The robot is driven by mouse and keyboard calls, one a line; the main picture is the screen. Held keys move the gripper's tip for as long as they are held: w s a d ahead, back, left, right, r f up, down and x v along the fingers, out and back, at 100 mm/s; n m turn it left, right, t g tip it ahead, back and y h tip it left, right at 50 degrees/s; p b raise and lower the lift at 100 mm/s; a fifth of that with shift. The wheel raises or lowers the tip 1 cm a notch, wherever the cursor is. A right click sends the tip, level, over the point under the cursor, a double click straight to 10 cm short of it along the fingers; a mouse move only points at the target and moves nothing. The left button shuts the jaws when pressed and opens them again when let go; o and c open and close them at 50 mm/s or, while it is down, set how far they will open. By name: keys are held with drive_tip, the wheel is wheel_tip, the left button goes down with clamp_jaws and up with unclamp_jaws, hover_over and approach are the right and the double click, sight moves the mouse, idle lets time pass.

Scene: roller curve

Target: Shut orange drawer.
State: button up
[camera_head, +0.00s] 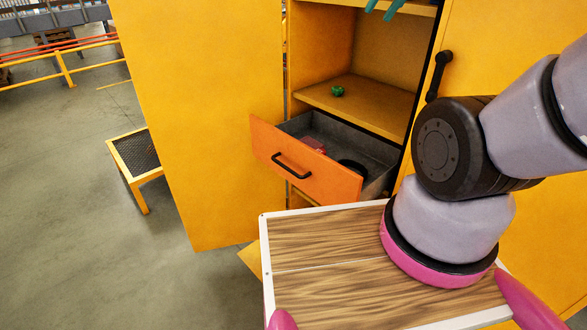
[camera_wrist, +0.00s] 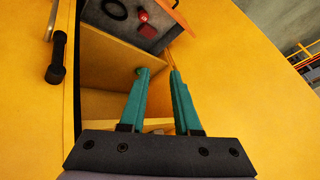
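The orange drawer (camera_head: 330,187) is pulled out of the yellow cabinet, with a black handle (camera_head: 291,166) on its front. A red object (camera_head: 313,145) and a black ring (camera_head: 352,167) lie in its grey inside. In the wrist view the picture is turned over, and the drawer (camera_wrist: 180,14) shows at the top, beyond the fingers. My gripper (camera_head: 381,9) has teal fingers and is at the top edge of the head view, above the drawer and in front of the upper shelf. In the wrist view the gripper (camera_wrist: 157,74) has its fingers apart with nothing between them.
The left cabinet door (camera_head: 205,110) stands wide open beside the drawer. The right door has a black handle (camera_head: 438,75). A green object (camera_head: 337,91) sits on the shelf (camera_head: 365,108) above. A yellow step (camera_head: 137,158) stands left; open floor lies at far left.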

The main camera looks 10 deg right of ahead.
drive_tip(key=w+a+f+n+g+h, duration=0.1)
drive_tip(key=w+a+f+n+g, duration=0.1)
drive_tip(key=f, duration=0.1)
drive_tip(key=w+a+f+n+g, duration=0.2)
drive_tip(key=w+f, duration=0.1)
drive_tip(key=w+a+f+n+g+h, duration=0.1)
drive_tip(key=w+a+f+n+g, duration=0.1)
drive_tip(key=f+n, duration=0.1)
drive_tip(key=shift+w+f+h, duration=0.2)
drive_tip(key=shift+w+h, duration=0.1)
drive_tip(key=shift+w, duration=0.05)
clamp_jaws()
drive_tip(key=w+a+f+n+h, duration=0.2)
drive_tip(key=a+f+n+h, duration=0.45)
drive_tip(key=f, duration=0.55)
drive_tip(key=w+a+f+n+h, duration=0.1)
drive_tip(key=a+f+n+h, duration=0.6)
drive_tip(key=f, duration=0.5)
drive_tip(key=n+t, duration=0.8)
drive_tip(key=t, duration=0.1)
approach(293, 178)
drive_tip(key=s+a+r, duration=0.3)
drive_tip(key=s+a, duration=0.1)
drive_tip(key=s, duration=0.3)
drive_tip(key=shift+h, duration=0.45)
drive_tip(key=x, duration=1.4)
drive_tip(key=shift+w+a+r, duration=0.1)
drive_tip(key=shift+w+a, duration=0.05)
drive_tip(key=shift+w, duration=0.1)
